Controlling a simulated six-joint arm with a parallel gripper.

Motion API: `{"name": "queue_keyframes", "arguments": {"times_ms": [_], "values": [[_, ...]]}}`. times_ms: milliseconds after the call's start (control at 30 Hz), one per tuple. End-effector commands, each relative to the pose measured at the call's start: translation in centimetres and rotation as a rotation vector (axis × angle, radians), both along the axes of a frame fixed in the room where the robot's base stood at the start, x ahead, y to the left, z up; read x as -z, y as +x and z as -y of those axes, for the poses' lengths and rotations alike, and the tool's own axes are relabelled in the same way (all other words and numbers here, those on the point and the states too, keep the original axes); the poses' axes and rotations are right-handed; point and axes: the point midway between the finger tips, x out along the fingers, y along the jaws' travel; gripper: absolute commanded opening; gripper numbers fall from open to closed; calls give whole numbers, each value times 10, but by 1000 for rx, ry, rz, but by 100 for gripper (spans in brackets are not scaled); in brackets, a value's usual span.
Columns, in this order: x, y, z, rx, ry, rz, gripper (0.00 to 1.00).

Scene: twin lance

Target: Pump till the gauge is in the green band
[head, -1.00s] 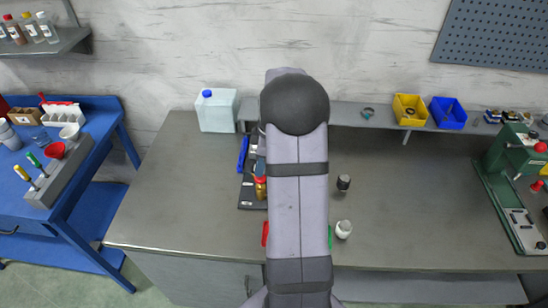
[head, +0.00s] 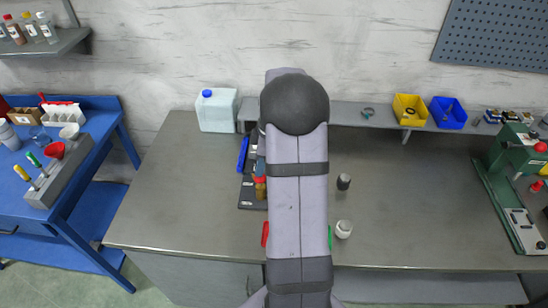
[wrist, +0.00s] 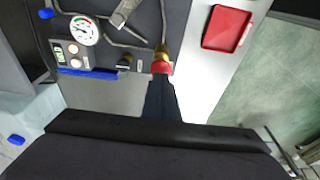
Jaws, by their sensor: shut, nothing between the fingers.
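A round white gauge (wrist: 83,31) with a green arc sits on the dark panel (wrist: 130,40) in the wrist view; its needle is too small to read. A red knob (wrist: 161,67) with a brass fitting (wrist: 161,52) stands at the panel's edge. My gripper (wrist: 160,80) is shut, with its dark fingers right at the red knob; I cannot tell whether they touch. In the head view the panel (head: 251,203) is partly hidden behind my arm, with the brass-and-red part (head: 260,188) showing beside it.
A red tray (wrist: 227,29) lies right of the panel in the wrist view. A blue-capped canister (head: 217,112) stands at the back left. A dark knob (head: 343,182) and a white jar (head: 343,229) stand right of my arm. The bench farther right is clear up to a green machine (head: 515,180).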

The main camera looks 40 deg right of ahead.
Motion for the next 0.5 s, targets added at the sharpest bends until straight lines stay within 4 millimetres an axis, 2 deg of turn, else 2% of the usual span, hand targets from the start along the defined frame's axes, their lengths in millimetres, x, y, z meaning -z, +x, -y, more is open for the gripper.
{"name": "queue_keyframes", "arguments": {"times_ms": [500], "values": [[19,0,0,0,1,-1,0]]}}
